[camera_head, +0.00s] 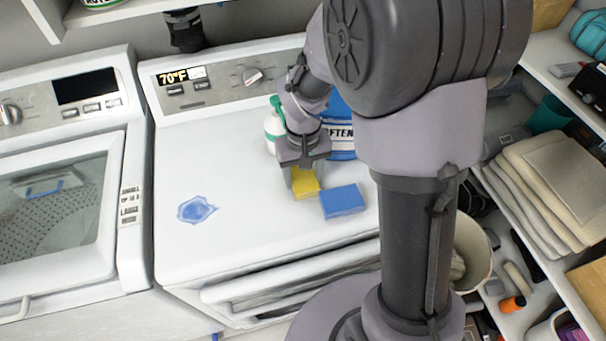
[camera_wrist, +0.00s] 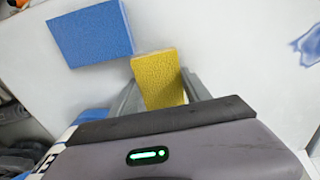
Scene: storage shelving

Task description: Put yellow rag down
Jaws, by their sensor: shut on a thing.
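The yellow rag (camera_head: 304,183) is a small block-shaped piece at the tip of my gripper (camera_head: 303,171), over the white dryer top (camera_head: 255,135). In the wrist view the yellow rag (camera_wrist: 158,78) sits between the two fingers of my gripper (camera_wrist: 158,92), which is shut on it. The rag is at or very near the dryer surface; I cannot tell whether it touches. A blue block-shaped rag (camera_head: 342,200) lies flat just right of it, and shows at upper left in the wrist view (camera_wrist: 91,33).
A blue spill (camera_head: 196,209) is on the dryer top to the left. A white bottle with a green top (camera_head: 273,127) and a blue softener container (camera_head: 341,128) stand behind my gripper. A washer (camera_head: 60,190) is at left. Shelves with folded towels (camera_head: 555,185) are at right.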

